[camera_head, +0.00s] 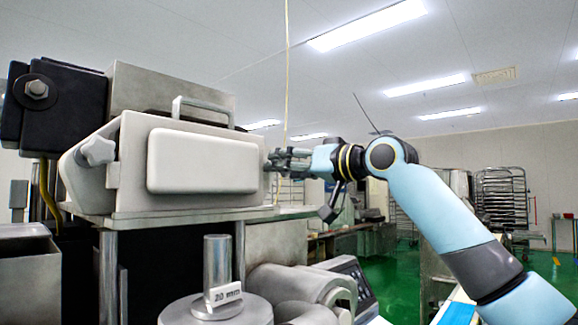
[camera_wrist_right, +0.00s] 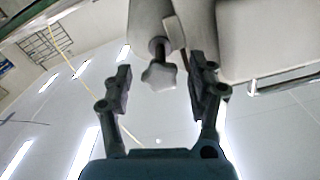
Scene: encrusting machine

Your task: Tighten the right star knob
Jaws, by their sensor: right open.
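The right star knob (camera_wrist_right: 159,75) shows in the right wrist view as a pale star-shaped head on a short threaded stem, coming out of the machine housing. My right gripper (camera_wrist_right: 160,84) is open, with one finger on each side of the knob and a gap on both sides. In the head view my right gripper (camera_head: 276,160) is at the right end of the light grey machine housing (camera_head: 133,150), and the right knob is hidden there. My left gripper is not in view.
A handle (camera_head: 205,103) stands on top of the housing. Below are a metal post with a "20 mm" block (camera_head: 224,296) and a control panel (camera_head: 352,275). Wire racks (camera_head: 502,200) stand at the back right.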

